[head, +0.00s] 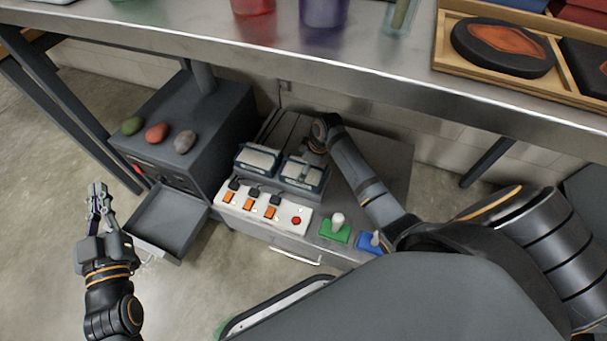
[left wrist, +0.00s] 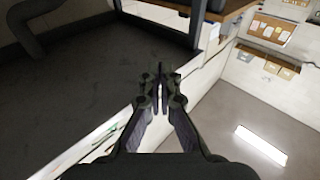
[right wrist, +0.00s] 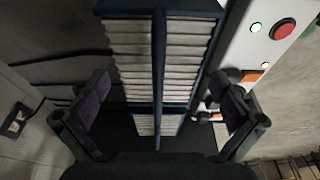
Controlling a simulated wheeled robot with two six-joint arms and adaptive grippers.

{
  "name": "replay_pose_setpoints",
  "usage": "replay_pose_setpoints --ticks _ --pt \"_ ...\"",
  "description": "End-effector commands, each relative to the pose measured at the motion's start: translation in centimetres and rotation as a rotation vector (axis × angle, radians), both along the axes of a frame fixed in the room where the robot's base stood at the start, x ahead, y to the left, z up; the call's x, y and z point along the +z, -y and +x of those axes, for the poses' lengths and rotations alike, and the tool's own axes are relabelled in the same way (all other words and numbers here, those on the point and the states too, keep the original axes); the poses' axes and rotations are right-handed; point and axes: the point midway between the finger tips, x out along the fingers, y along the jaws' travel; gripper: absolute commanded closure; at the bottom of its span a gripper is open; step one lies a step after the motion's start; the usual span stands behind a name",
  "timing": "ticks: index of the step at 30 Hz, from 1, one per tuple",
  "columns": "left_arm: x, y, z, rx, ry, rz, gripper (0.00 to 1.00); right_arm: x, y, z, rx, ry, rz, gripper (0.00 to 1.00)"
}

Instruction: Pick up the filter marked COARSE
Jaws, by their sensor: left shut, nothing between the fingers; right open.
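Two pleated filters with dark blue frames, the left filter (head: 258,160) and the right filter (head: 303,172), sit side by side on the grey cabinet under the bench. No marking is legible, so I cannot tell which is COARSE. My right gripper (head: 318,146) is just behind the right filter, its fingers mostly hidden in the head view. In the right wrist view my right gripper (right wrist: 160,105) is open, and a pleated filter (right wrist: 185,45) with a dark central bar shows close ahead between the fingers. My left gripper (head: 98,200) is shut and empty at far left; its fingertips meet in the left wrist view (left wrist: 159,82).
A white switch panel (head: 262,213) with orange switches and a red button lies in front of the filters. Green (head: 334,231) and blue (head: 368,241) knob blocks stand right of it. An open drawer (head: 168,222) is at left.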

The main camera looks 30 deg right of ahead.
Motion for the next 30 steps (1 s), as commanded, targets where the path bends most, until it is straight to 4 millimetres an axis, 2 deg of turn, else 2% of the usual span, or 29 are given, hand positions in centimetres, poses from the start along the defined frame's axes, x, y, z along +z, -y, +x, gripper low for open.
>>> replay_pose_setpoints --ticks 6,10,15,21,30 --pt "5.4 0.0 -0.6 0.001 0.227 0.005 1.0 -1.1 -0.2 0.2 0.0 0.001 0.001 0.0" --pt "7.9 0.1 -1.3 0.0 0.331 0.007 1.0 -1.6 -0.3 0.3 0.0 0.0 0.001 0.0" --pt "9.3 0.1 -1.8 0.0 0.39 0.008 1.0 -1.7 -0.4 0.3 0.0 -0.001 0.001 0.0" --pt "9.3 0.1 -1.8 0.0 0.391 0.008 1.0 -1.7 -0.4 0.3 0.0 0.0 0.0 0.0" --pt "9.3 0.1 -1.8 0.0 0.391 0.008 1.0 -1.7 -0.3 0.3 0.0 0.0 0.0 0.41"
